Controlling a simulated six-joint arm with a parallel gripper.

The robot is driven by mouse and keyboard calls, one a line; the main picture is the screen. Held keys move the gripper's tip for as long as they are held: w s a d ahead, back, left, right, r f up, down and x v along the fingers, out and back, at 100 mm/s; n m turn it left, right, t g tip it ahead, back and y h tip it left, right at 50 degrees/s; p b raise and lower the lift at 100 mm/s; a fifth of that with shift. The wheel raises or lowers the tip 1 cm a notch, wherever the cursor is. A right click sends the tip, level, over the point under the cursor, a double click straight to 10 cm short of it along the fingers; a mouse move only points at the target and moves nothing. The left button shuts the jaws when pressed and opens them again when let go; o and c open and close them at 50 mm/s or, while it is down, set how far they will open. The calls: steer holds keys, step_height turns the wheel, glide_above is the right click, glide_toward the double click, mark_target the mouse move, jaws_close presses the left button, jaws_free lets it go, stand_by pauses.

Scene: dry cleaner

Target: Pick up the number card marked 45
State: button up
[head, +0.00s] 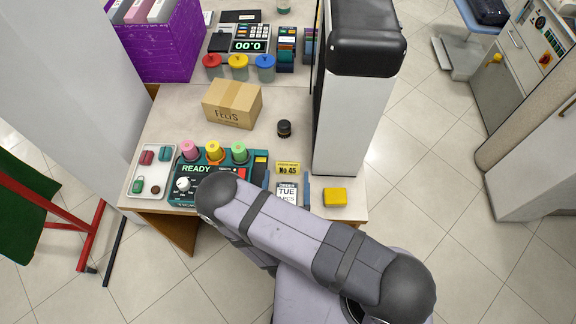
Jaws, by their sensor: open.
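The number card marked 45 (288,169) is a small yellow card with dark print, "No 45". It stands near the front edge of the table, just behind a white order card (287,194) that reads "TUE" and "PCS". My arm crosses the front of the table and its elbow lies to the left of both cards. My gripper does not show in the head view.
A teal "READY" device (213,169) with pink, yellow and green spools stands left of the card. A yellow block (335,197) lies to the right. A cardboard box (232,103) and a dark knob-like object (284,128) stand behind. A white-sided cabinet (352,125) bounds the right.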

mark_target(288, 165)
steer(key=w, duration=0.3)
steer(key=shift+d+f+b, duration=0.15)
steer(key=shift+f+b, duration=0.2)
steer(key=shift+f, duration=0.05)
steer(key=shift+w, duration=0.8)
steer(key=c, duration=1.1)
